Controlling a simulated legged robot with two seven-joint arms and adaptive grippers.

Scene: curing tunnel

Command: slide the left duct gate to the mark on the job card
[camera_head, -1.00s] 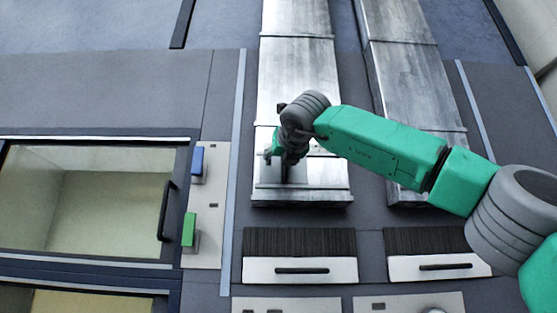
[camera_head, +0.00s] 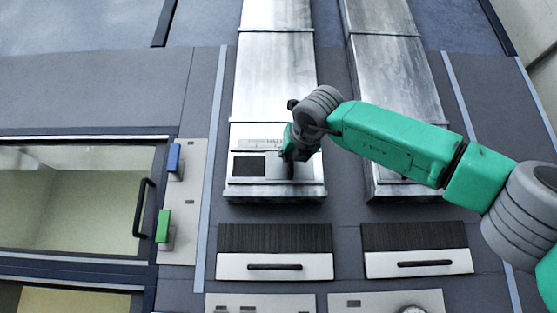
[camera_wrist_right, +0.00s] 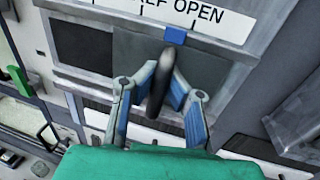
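The left duct (camera_head: 272,85) is the left of two metal ducts. Near its lower end is a gate with a dark opening (camera_head: 250,166) at left and a scale strip (camera_head: 260,143) above. My right gripper (camera_head: 290,168) is at the right part of this gate. In the wrist view, its two blue-padded fingers (camera_wrist_right: 162,90) close around the upright black gate handle (camera_wrist_right: 158,88). A blue pointer (camera_wrist_right: 175,36) sits above the handle, under a scale label (camera_wrist_right: 215,18) partly reading "OPEN". The job card is not identifiable. My left gripper is out of view.
The right duct (camera_head: 395,70) stands beside it, partly behind my right arm. Below are two drawer-like panels with dark handles (camera_head: 275,267) (camera_head: 425,263). At left is a windowed door (camera_head: 80,200) with blue (camera_head: 174,158) and green (camera_head: 163,226) switches.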

